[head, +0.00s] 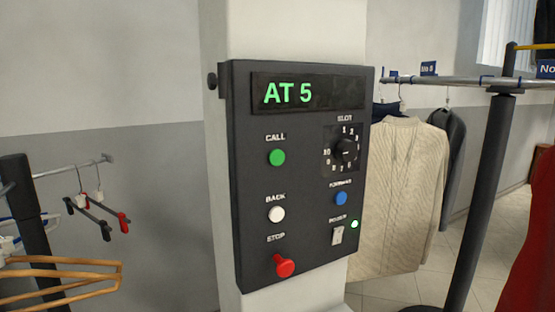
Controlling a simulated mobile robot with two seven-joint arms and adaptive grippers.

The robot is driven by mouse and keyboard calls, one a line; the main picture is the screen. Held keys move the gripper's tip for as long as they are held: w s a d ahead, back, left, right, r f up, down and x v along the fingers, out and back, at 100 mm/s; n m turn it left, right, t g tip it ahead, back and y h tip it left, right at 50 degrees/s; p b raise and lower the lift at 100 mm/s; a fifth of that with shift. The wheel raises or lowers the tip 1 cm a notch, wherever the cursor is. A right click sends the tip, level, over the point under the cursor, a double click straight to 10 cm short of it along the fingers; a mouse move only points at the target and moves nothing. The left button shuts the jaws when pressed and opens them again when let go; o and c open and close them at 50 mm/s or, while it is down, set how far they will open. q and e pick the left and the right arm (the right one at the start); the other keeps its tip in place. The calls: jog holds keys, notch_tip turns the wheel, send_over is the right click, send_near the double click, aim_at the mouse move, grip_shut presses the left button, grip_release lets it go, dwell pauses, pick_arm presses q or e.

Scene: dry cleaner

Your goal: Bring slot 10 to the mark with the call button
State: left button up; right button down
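A dark control panel (314,240) is fixed to a pale column in the middle of the head view. Its display (310,93) reads "AT 5" in green. The green call button (277,157) is on the panel's left side, with a white back button (276,214) and a red stop knob (284,266) below it. The slot dial (346,149) is at upper right, ringed by numbers; I cannot tell which one it points to. Below it are a blue button (341,198), a power switch (337,235) and a lit green lamp (355,224). Neither gripper is in view.
At left, hangers (98,215) hang from a short rail. A red garment (530,255) is at the right edge.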

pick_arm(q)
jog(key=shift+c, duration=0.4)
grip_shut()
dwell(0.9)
